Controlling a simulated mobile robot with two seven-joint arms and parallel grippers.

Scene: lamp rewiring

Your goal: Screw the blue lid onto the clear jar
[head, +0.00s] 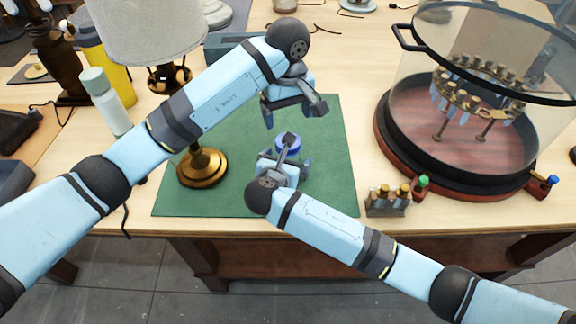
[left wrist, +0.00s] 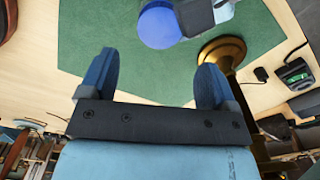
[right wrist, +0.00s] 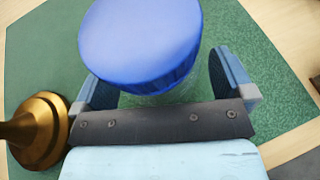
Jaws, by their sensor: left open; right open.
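The blue lid (head: 291,143) sits at the top of the clear jar on the green mat. It fills the upper middle of the right wrist view (right wrist: 140,40) and also shows in the left wrist view (left wrist: 158,27). Only a faint bit of the clear jar (right wrist: 165,96) shows under the lid; whether the threads are engaged cannot be told. My right gripper (head: 286,160) is open, low at the jar, with its fingers on either side. My left gripper (head: 293,111) is open and empty, above and apart from the lid.
The green mat (head: 335,185) is mostly clear right of the jar. A lamp with a brass base (head: 203,168) stands left of it. A small rack of vials (head: 386,203) is at the front edge. A large glass chamber (head: 395,150) stands right, a white bottle (head: 105,103) left.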

